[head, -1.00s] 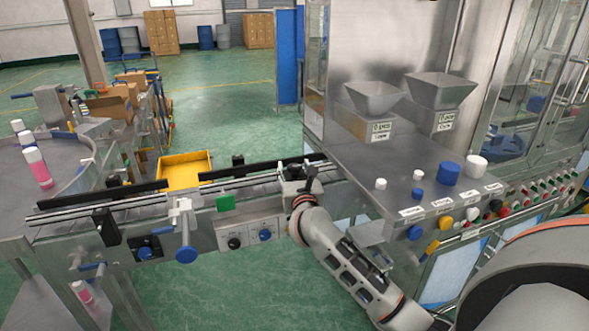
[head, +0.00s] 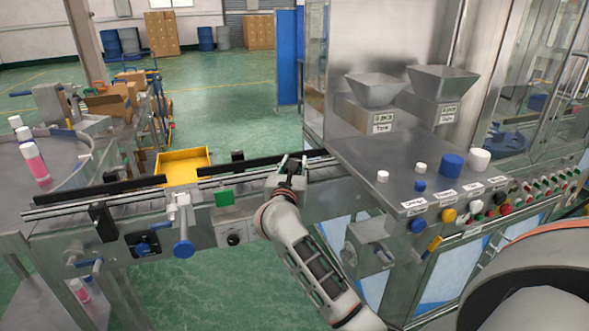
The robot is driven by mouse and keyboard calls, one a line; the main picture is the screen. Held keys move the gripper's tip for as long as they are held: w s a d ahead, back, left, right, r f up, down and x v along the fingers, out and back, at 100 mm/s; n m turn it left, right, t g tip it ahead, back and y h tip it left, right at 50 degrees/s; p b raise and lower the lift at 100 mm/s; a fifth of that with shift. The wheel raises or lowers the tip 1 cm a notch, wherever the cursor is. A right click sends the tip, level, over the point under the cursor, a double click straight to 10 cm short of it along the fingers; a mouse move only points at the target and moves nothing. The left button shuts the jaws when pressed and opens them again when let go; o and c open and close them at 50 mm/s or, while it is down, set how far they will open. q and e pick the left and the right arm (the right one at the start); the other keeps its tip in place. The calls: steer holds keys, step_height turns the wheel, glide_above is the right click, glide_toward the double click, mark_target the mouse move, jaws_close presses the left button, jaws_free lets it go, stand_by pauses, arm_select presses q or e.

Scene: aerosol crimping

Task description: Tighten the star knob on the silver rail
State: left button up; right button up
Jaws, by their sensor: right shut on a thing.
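The silver rail (head: 140,198) runs along the conveyor, from the left side to the filling machine. My right gripper (head: 294,160) is at the near side of the conveyor, at the rail's right part, with its fingers pointing away from me. It is shut on a small dark thing at the rail, which I take to be the star knob; the fingers hide most of it. How far the knob is turned cannot be seen. My left gripper is out of view.
A blue round handle (head: 183,249) and a black bracket (head: 103,220) stick out at the conveyor's near side, left of my gripper. A yellow tray (head: 183,164) sits behind the rail. The steel machine table (head: 400,160) with several caps stands close on the right.

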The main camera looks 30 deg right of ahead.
steer(key=m+g+h+b, duration=0.1)
steer(key=g+b, duration=0.1)
steer(key=m+g+h+b, duration=0.3)
steer(key=m+g+b, duration=0.1)
steer(key=shift+f+h, duration=0.3)
steer(key=shift+f, duration=0.1)
steer(key=shift+a+r+g, duration=0.1)
steer(key=shift+g, duration=0.2)
arm_select(q)
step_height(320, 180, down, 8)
steer(key=b, duration=0.1)
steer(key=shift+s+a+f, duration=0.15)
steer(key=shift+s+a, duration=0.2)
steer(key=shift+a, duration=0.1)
arm_select(e)
steer(key=shift+r+m+g+h, duration=0.2)
steer(key=shift+m+g+h, duration=0.1)
steer(key=shift+m+g, duration=0.1)
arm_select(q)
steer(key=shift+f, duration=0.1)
arm_select(e)
steer(key=o, duration=1.1)
